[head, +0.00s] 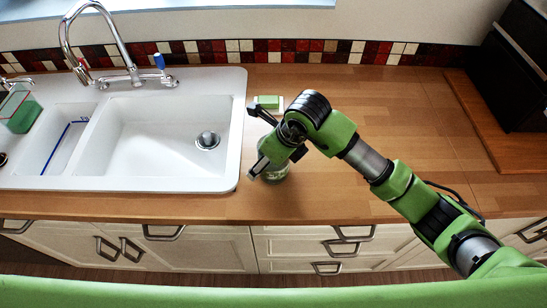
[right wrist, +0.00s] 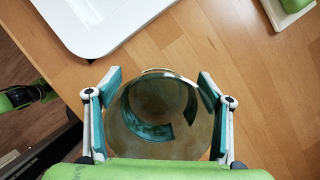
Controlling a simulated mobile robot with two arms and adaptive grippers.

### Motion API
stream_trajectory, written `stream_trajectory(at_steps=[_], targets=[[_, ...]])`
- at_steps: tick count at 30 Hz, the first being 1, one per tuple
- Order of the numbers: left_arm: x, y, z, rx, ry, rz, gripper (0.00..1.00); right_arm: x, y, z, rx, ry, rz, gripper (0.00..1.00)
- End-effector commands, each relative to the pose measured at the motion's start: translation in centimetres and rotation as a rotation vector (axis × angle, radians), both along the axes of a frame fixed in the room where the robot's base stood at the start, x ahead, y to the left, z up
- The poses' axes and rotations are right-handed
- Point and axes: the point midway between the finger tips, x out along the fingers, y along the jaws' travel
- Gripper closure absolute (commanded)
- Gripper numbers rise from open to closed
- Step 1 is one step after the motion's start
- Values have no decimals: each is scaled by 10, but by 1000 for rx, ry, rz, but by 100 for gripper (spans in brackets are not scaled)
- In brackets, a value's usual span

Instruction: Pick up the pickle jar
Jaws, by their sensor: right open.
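The pickle jar (head: 277,173) is a greenish glass jar on the wooden counter just right of the sink, partly covered by my right gripper (head: 258,140) in the head view. In the right wrist view the jar (right wrist: 160,122) sits between the two teal-padded fingers of my right gripper (right wrist: 158,82). The fingers are open, one on each side of the jar. The lower part of the jar is hidden by a green part of my gripper. I cannot tell whether the pads touch the glass.
A white double sink (head: 238,130) with a chrome faucet (head: 108,50) lies left of the jar. A green sponge (head: 268,101) on a pale dish is behind the jar. A wooden board (head: 505,145) and a black appliance (head: 515,70) stand far right. The counter between is clear.

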Motion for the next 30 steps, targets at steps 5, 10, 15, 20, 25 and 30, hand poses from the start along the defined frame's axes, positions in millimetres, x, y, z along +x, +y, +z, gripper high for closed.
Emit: stream_trajectory(at_steps=[5, 10, 15, 20, 25, 30], targets=[[-7, 1, -1, 1, 10, 0, 64, 0, 0, 0, 0, 0, 0, 32], [-7, 1, -1, 1, 11, 0, 64, 0, 0, 0, 1, 0, 0, 69], [-7, 1, -1, 1, 11, 0, 64, 0, 0, 1, 2, -1, 0, 69], [-7, 1, -2, 1, 10, 0, 64, 0, 0, 1, 2, -2, 0, 69], [-6, 1, -8, 1, 10, 0, 64, 1, 1, 7, 3, -4, 2, 69], [-6, 1, -25, 1, 9, 0, 64, 2, 1, 27, 4, -9, 3, 69]])
